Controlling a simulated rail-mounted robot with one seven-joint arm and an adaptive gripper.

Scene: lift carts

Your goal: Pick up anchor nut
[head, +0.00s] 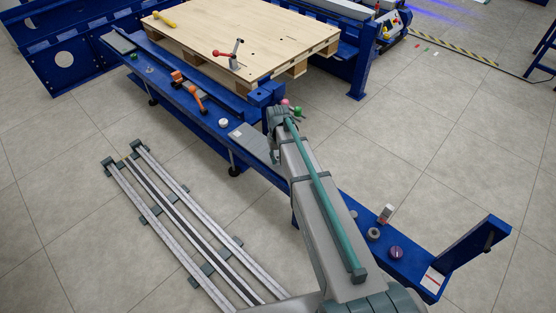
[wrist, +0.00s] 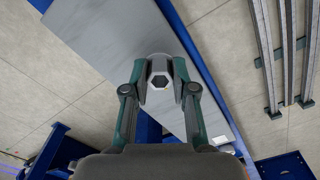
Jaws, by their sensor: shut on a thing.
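The anchor nut (wrist: 160,67) shows in the wrist view as a small grey piece with a dark hexagonal opening. My gripper (wrist: 160,85) is shut on it, with one fingertip on each side. Behind the nut lies a flat grey plate (wrist: 105,40) on the blue rail; I cannot tell whether the nut touches it or hangs just above it. In the head view the nut and my fingertips are hidden behind my arm, beside the grey plate (head: 250,142).
The blue rail bench holds an orange tool (head: 195,96), a white ring (head: 223,122), a dark round piece (head: 373,233) and a purple knob (head: 396,253). A wooden pallet (head: 270,35) stands behind it. Metal rails (head: 180,225) lie on the floor at left.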

